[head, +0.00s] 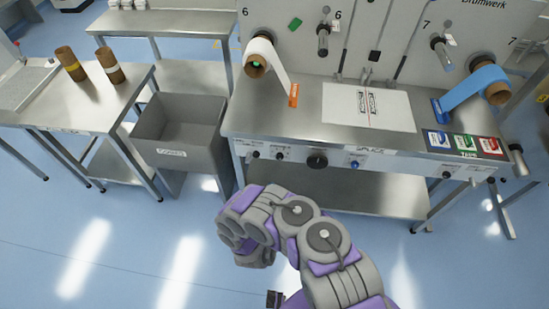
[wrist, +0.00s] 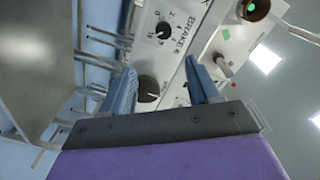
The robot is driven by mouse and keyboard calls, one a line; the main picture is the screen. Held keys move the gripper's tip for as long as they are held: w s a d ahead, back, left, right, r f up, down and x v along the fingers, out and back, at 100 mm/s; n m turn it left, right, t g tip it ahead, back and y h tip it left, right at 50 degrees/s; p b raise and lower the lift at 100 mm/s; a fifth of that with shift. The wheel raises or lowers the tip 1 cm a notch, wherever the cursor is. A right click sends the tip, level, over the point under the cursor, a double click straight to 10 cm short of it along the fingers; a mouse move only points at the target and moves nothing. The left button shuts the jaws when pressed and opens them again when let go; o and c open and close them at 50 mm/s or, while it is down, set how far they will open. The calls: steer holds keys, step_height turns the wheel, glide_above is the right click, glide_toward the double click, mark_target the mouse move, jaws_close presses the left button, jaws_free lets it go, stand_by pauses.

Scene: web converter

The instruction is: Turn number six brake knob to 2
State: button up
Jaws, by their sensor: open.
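The number six brake knob (wrist: 163,30) is a small round black knob on a pale panel in the wrist view. It has a numbered dial around it and the word BRAKE 6 beside it. A pale mark shows on the knob, but I cannot read its setting surely. My gripper (wrist: 160,68) is open, with two blue fingers apart and nothing held. The brake knob shows beyond the fingertips, apart from them. A larger dark knob (wrist: 148,88) shows between the fingers, farther off. In the head view my arm is folded in front of the bench and the fingers are not clear.
The steel bench (head: 300,118) carries a white sheet (head: 368,107). A roll with a green core (head: 256,66) and a blue roll (head: 497,93) hang above it. A grey bin (head: 180,140) stands left. A blue knob (head: 355,164) sits on the front strip. Floor is clear in front.

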mark_target(279, 159)
steer(key=w+b, duration=0.5)
steer(key=w, duration=1)
steer(key=shift+f+b, duration=0.15)
steer(key=shift+b, duration=0.25)
steer(key=shift+w, duration=0.55)
steer(key=shift+c, duration=0.2)
steer(key=shift+s+d, duration=0.1)
steer(key=c, duration=1)
